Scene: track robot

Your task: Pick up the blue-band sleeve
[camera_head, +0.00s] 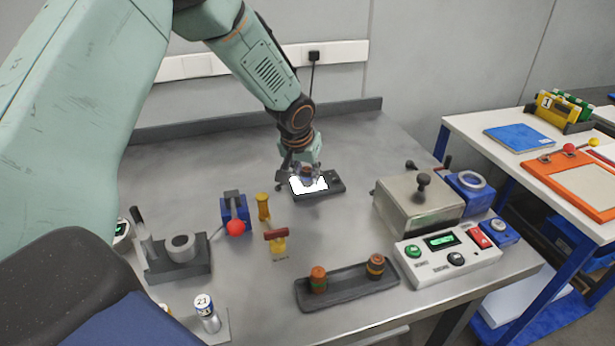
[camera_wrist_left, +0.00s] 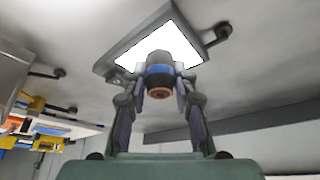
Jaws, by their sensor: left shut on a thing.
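My left gripper (camera_head: 307,173) reaches down over a dark plate with a bright white panel (camera_head: 318,185), towards the back of the steel table. In the left wrist view the left gripper (camera_wrist_left: 166,80) is shut on the blue-band sleeve (camera_wrist_left: 159,72), a small copper-brown piece with a blue band and a dark end. The white panel (camera_wrist_left: 172,42) shows behind the sleeve in that view. In the head view the gripper mostly hides the sleeve. I cannot tell whether the sleeve touches the panel. My right gripper is not in view.
A dark tray (camera_head: 346,291) holds a green-banded sleeve (camera_head: 318,280) and a dark-banded sleeve (camera_head: 376,265). A metal box (camera_head: 418,207) and a control panel (camera_head: 447,251) stand right. A red-ball lever (camera_head: 235,227) and a grey fixture (camera_head: 178,255) stand left.

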